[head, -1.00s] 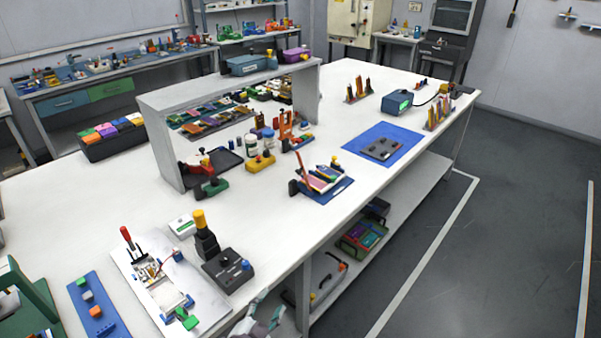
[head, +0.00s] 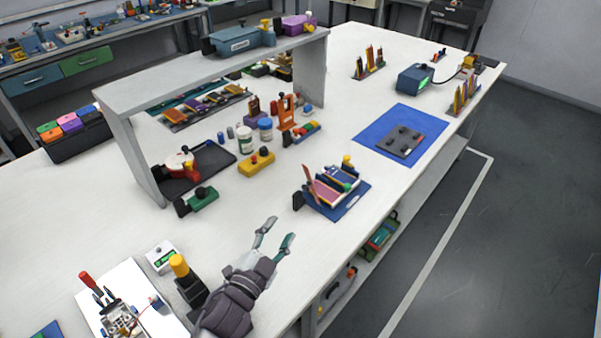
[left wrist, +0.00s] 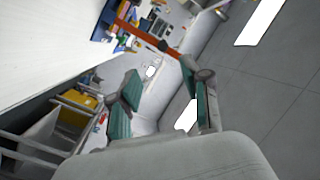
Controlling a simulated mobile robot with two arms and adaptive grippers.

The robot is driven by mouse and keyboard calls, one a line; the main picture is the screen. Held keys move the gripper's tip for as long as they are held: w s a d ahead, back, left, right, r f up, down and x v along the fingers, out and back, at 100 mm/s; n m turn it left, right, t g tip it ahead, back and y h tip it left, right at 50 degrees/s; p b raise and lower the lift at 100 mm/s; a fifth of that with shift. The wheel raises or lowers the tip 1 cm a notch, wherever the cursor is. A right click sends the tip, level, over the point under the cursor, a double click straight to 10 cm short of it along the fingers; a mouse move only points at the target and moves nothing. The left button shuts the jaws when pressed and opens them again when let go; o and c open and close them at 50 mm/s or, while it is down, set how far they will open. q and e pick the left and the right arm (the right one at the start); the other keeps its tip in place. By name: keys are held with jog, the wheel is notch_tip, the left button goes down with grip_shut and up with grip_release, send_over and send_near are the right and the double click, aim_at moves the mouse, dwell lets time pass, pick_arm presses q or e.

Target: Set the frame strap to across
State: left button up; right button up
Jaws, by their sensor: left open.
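The frame (head: 333,184) holds several coloured flat cells and sits on a small blue mat (head: 352,203) near the table's front edge. Its orange-brown strap (head: 313,184) stands up, tilted, at the frame's left side, not lying over the cells. An orange-red bar, seemingly the strap (left wrist: 150,38), crosses the top of the left wrist view. My left gripper (head: 277,236) is open and empty above the table, short of the frame, to its lower left. Its two spread fingers also show in the left wrist view (left wrist: 160,75). My right gripper is out of view.
A yellow-topped dark device (head: 184,277) and a white box (head: 162,257) stand beside my left arm. A green-based clamp (head: 200,199), a yellow block (head: 256,163) and an orange stand (head: 287,118) lie behind. The table between gripper and frame is clear.

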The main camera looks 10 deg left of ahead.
pick_arm(q)
jog(key=p, duration=0.1)
send_near(304, 190)
jog(key=x, duration=0.9)
jog(key=shift+w+r, duration=0.1)
grip_shut()
